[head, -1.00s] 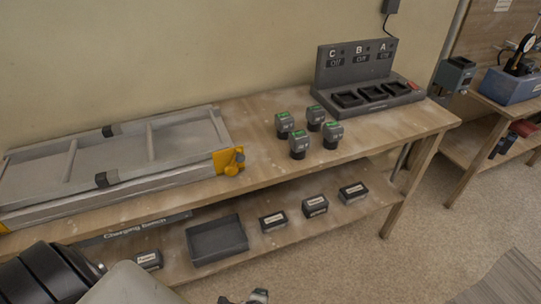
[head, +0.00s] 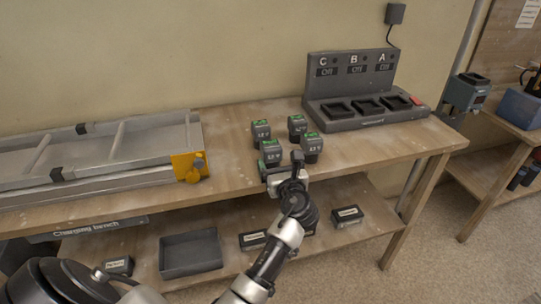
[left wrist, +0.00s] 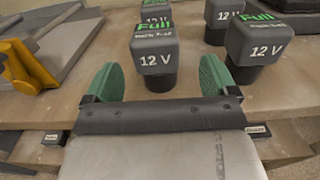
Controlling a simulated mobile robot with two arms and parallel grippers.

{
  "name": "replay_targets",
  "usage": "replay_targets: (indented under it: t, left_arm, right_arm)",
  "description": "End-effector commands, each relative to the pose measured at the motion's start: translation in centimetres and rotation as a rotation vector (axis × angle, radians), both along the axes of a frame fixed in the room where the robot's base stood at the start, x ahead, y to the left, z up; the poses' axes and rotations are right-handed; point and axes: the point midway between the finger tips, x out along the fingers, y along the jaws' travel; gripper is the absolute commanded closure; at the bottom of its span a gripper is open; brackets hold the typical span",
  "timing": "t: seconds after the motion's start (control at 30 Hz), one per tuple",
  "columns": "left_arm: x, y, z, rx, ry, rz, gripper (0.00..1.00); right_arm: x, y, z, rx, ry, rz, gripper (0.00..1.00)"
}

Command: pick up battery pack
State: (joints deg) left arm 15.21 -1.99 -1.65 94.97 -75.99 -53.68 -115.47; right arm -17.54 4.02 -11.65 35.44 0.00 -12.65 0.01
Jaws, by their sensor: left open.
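Several grey battery packs with green "Full" labels and "12 V" marks stand upright on the bench top. In the head view they are the front left pack (head: 270,152), front right pack (head: 312,144), back left pack (head: 261,131) and back right pack (head: 297,125). My left gripper (head: 281,167) is open and empty at the bench's front edge, just before the front left pack. In the left wrist view its green finger pads (left wrist: 157,80) stand either side of the front left pack (left wrist: 155,52), which lies just ahead. My right gripper is not in view.
A charger (head: 348,119) with slots C, B and A, each showing "Off", stands at the back right of the bench (head: 235,160). A ladder (head: 90,154) lies at left. The lower shelf holds an open tray (head: 190,254) and small labelled boxes.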

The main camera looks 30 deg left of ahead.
Motion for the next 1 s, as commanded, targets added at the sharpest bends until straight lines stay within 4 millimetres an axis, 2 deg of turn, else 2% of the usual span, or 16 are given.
replay_targets:
  t: [0.17, 0.33, 0.5, 0.77, 1.0]
  left_arm:
    - [0.8, 1.1, 0.2, -0.001, -0.001, -0.001, 0.13]
    - [2.0, 3.3, 0.6, -0.001, -0.001, 0.001, 0.13]
    - [3.3, 4.7, 0.4, -0.001, 0.001, -0.002, 0.13]
    - [3.4, 4.9, 0.3, -0.002, 0.001, -0.002, 0.13]
    - [3.4, 4.9, 0.3, -0.002, 0.001, -0.003, 0.48]
  right_arm:
    - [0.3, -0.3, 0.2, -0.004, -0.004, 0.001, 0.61]
    - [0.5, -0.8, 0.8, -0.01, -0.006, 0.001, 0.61]
    - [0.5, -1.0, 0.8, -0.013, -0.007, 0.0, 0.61]
    - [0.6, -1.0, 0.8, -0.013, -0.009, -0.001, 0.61]
    - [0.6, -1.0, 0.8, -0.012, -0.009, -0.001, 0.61]
